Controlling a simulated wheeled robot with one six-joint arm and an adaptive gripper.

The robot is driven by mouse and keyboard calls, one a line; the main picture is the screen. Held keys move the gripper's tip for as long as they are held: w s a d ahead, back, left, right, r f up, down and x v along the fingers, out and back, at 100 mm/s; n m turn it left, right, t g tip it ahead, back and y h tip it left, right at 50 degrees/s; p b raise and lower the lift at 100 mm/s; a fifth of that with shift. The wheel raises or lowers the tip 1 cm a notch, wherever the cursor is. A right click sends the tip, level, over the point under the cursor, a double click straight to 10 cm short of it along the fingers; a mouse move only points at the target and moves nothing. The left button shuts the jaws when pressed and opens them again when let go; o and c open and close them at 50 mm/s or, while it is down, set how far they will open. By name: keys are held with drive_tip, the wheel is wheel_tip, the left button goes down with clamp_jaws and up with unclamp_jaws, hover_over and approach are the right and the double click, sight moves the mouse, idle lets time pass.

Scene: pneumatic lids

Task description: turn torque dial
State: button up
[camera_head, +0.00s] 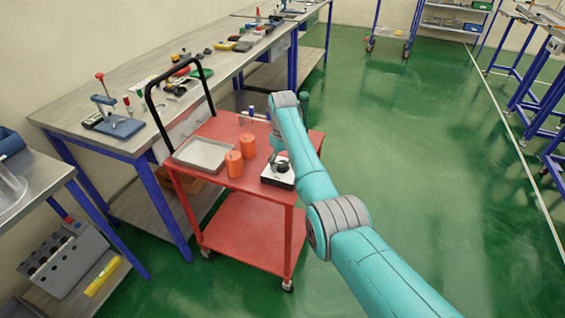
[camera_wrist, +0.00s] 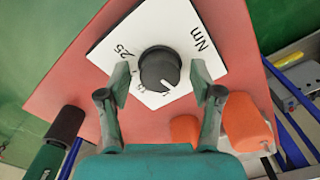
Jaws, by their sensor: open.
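The torque dial (camera_wrist: 160,70) is a round dark knob with a white pointer mark, set on a white plate (camera_wrist: 185,29) marked "Nm" and "2.5". In the wrist view my gripper (camera_wrist: 160,80) is open, with one finger on each side of the dial and a visible gap to it on both sides. In the head view the dial (camera_head: 282,167) sits on its white-topped box (camera_head: 279,180) at the right end of the red cart. My gripper (camera_head: 277,158) is just above it, partly hidden by my arm.
The red cart (camera_head: 228,125) also carries two orange cylinders (camera_head: 234,164) and a grey tray (camera_head: 202,153) to the left of the dial. A black handle (camera_head: 150,105) rises at the cart's left end. A workbench (camera_head: 70,115) with tools stands behind. Green floor (camera_head: 400,160) is clear at right.

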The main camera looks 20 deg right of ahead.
drive_tip(key=c, duration=1.1)
drive_tip(key=shift+c, duration=0.2)
drive_tip(key=shift+m, duration=0.3)
drive_tip(key=m, duration=1.1)
drive_tip(key=shift+m, duration=2.1)
